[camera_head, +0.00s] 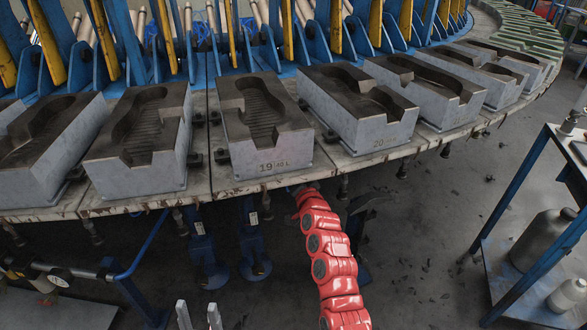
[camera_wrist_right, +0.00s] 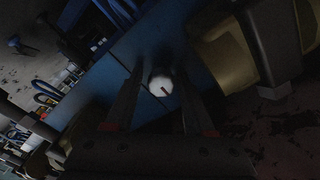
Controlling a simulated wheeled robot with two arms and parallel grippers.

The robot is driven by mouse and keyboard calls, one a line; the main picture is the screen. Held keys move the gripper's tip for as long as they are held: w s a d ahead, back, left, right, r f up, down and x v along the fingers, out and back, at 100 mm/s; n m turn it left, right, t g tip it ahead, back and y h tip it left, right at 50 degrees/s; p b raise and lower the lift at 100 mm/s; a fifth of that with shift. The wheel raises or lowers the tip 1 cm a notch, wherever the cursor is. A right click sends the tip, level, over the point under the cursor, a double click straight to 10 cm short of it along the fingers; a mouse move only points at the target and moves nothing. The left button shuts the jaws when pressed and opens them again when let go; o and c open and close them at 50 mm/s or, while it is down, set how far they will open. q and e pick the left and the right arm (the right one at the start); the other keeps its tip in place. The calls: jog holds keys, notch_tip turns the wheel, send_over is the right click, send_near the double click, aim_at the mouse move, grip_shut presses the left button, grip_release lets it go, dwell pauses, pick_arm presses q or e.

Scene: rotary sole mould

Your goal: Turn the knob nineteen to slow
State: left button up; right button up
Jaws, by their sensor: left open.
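A pale round knob (camera_wrist_right: 160,86) with a dark reddish pointer line shows in the right wrist view, on a dark blue panel. My right gripper (camera_wrist_right: 163,98) is open, its two dark fingers on either side of the knob with gaps, not visibly touching it. In the head view my red right arm reaches under the table edge below the mould marked 19 (camera_head: 262,140), so its gripper and the knob are hidden there. My left gripper (camera_head: 199,310) is open and empty at the bottom of the head view. The knob's scale cannot be read.
The rotary table's rim (camera_head: 345,160) overhangs my right arm. Mould 20 (camera_head: 380,135) sits to the right. Blue posts stand under the table. A blue-framed cart (camera_head: 505,215) with canisters (camera_head: 540,240) stands at the right. The floor between is mostly open.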

jog(key=shift+o, duration=0.5)
jog(key=shift+s, duration=0.15)
jog(key=v, duration=1.7)
jog(key=shift+p, duration=0.4)
jog(key=shift+d, duration=0.2)
